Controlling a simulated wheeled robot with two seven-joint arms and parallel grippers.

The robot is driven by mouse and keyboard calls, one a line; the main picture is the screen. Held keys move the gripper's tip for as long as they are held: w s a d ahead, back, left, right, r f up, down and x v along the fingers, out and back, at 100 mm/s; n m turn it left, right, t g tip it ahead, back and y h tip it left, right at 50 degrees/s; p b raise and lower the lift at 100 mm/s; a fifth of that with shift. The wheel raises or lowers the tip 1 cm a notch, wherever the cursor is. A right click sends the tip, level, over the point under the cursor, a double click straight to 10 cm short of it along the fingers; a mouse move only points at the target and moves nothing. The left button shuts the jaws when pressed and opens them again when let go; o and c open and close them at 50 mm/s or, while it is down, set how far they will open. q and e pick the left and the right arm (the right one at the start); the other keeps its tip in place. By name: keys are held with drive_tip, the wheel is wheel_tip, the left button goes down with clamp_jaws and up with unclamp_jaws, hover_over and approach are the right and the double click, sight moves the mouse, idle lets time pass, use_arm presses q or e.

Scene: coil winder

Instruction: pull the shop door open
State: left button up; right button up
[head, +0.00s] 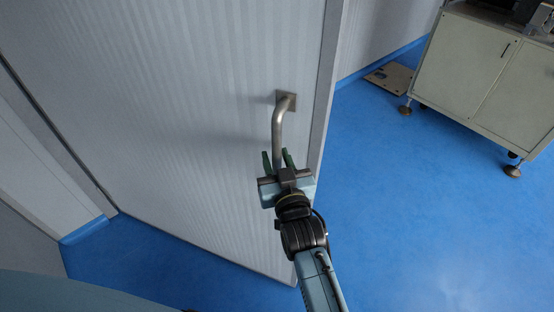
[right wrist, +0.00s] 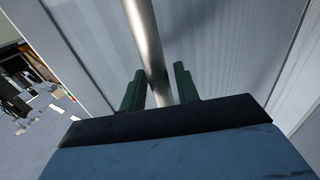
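The shop door (head: 180,120) is a pale ribbed panel standing ajar, with its free edge at the right. Its metal bar handle (head: 279,120) is upright near that edge and also shows in the right wrist view (right wrist: 147,40). My right gripper (head: 277,160) is at the lower part of the handle, its green fingers either side of the bar. In the right wrist view (right wrist: 160,85) the bar runs between the fingers, with a narrow gap showing beside it, so they look open around it. The handle's lower end is hidden by the gripper. My left gripper is out of view.
Blue floor (head: 400,210) lies clear to the right of the door. A pale cabinet on feet (head: 465,70) stands at the upper right, with a flat plate (head: 390,77) on the floor beside it. The wall and door frame (head: 45,160) are at the left.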

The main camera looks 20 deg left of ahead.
drive_tip(key=shift+o, duration=0.7)
drive_tip(key=shift+s, duration=0.1)
drive_tip(key=shift+f, duration=0.1)
drive_tip(key=shift+s+d, duration=0.15)
drive_tip(key=shift+s, duration=0.05)
drive_tip(key=v, duration=1.3)
drive_tip(key=shift+w, duration=0.1)
